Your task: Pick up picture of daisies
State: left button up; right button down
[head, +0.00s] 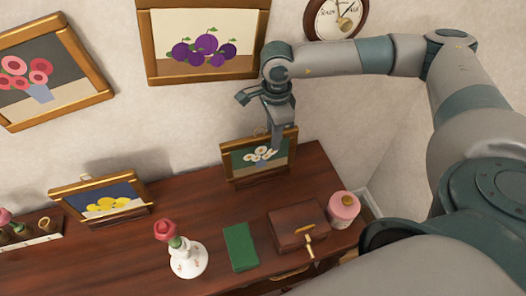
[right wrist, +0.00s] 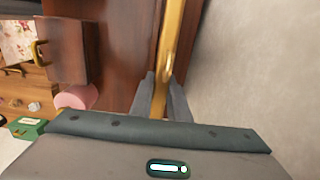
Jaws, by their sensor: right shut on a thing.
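The picture of daisies (head: 243,161), white flowers on green in a gold-brown frame, stands leaning back at the rear of the dark wooden cabinet top (head: 190,205). My right gripper (head: 275,138) reaches down from above and is shut on the top edge of its frame. In the right wrist view, the gold frame edge (right wrist: 172,45) runs between the two grey fingers (right wrist: 163,92). I cannot tell whether the picture's base is off the cabinet top. My left gripper is in neither view.
A lemon picture (head: 106,201) stands farther left. A rose vase (head: 187,258), green book (head: 240,247), wooden box (head: 297,222) and pink jar (head: 343,209) stand in front. A plum picture (head: 203,48), a pink flower picture (head: 45,75) and a clock (head: 336,15) hang on the wall.

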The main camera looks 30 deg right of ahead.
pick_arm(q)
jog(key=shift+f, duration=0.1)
pick_arm(e)
jog(key=shift+r, duration=0.1)
